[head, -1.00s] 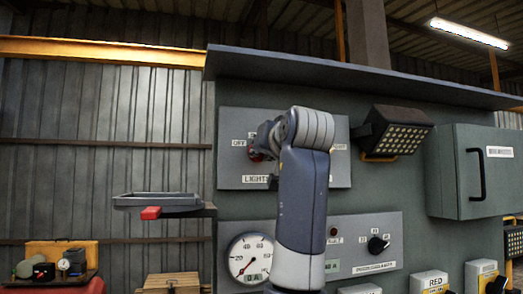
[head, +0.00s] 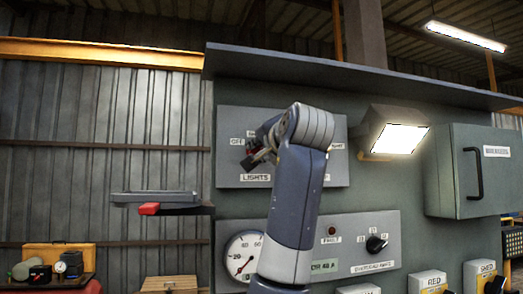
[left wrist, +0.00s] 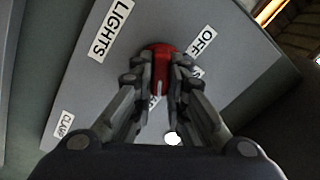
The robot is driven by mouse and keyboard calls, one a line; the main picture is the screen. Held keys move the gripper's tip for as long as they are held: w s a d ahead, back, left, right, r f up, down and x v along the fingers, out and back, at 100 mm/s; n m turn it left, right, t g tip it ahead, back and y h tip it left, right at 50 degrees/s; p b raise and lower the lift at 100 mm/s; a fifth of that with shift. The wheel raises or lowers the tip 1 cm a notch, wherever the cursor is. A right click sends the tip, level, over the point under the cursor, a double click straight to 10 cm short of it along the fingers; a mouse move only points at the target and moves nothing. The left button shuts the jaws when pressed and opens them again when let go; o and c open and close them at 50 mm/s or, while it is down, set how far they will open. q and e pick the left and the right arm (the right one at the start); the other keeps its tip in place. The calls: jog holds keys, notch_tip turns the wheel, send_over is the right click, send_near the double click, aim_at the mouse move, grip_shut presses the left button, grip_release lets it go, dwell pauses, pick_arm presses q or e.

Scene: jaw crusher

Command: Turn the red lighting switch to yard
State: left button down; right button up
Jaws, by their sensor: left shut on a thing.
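The red lighting switch (left wrist: 160,54) sits on the grey LIGHTS panel (head: 228,122). In the left wrist view my left gripper (left wrist: 163,70) is shut on it, with a finger on each side. An OFF label (left wrist: 203,41) and a LIGHTS label (left wrist: 112,28) show near the knob. Other position labels are partly covered, so I cannot read which one the pointer faces. My right gripper is in neither view.
A floodlight (head: 399,139) to the right of the panel is lit. A lower panel (head: 350,222) carries a gauge (head: 241,262) and a black knob (head: 376,244). A grey cabinet (head: 500,178) juts out at right; a shelf tray (head: 152,197) is at left. A ledge (head: 330,67) overhangs the panels.

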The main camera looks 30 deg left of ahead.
pick_arm(q)
jog(key=shift+w+f+m, duration=0.1)
jog(key=shift+f+m, duration=0.1)
jog(key=shift+m, duration=0.1)
jog(key=c, duration=1.9)
grip_release()
jog(key=o, duration=0.3)
jog(key=shift+r, duration=0.1)
jog(key=shift+d, duration=0.15)
jog(key=v, duration=1.2)
